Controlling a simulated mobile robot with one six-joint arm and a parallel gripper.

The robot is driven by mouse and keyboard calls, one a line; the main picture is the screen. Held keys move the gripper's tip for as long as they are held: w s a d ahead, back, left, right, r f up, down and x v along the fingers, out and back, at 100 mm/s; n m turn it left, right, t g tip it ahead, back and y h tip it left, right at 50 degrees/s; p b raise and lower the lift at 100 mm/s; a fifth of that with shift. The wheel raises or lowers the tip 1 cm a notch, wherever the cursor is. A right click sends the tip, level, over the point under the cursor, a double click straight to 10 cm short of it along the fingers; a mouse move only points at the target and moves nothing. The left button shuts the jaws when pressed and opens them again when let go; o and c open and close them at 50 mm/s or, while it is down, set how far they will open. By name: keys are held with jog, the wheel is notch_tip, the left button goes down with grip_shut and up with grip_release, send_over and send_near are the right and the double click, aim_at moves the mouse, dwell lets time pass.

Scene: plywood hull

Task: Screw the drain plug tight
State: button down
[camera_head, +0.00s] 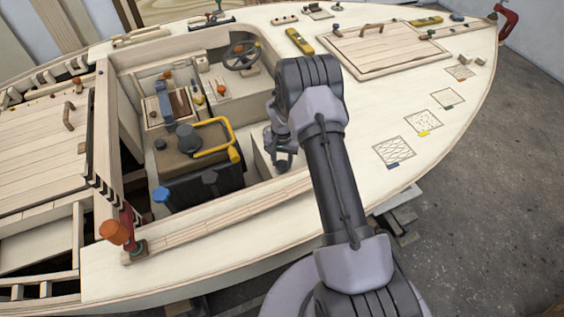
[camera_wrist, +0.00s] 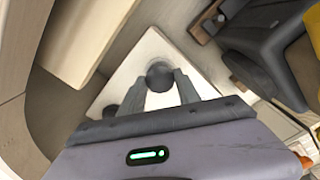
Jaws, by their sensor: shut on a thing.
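The drain plug (camera_wrist: 160,73) shows in the wrist view as a dark grey round knob on a pale square plate (camera_wrist: 192,71). My gripper (camera_wrist: 162,84) reaches over the plate, with its two grey fingers on either side of the knob and shut on it. In the head view my gripper (camera_head: 281,161) is low inside the cockpit, to the right of the black engine box. The plug is hidden there behind my gripper and arm. Whether the plug is fully seated cannot be seen.
The black engine box (camera_head: 205,170) with a yellow handle (camera_head: 214,150) stands to the left. Cockpit walls surround my gripper. A steering wheel (camera_head: 241,56) is farther back.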

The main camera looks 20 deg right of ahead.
aim_at(282, 164)
jog(key=shift+m, duration=0.5)
jog(key=c, duration=0.9)
grip_release()
jog(key=shift+o, duration=0.2)
notch_tip(282, 164, up, 18)
jog(key=p, duration=0.5)
jog(key=shift+f, duration=0.25)
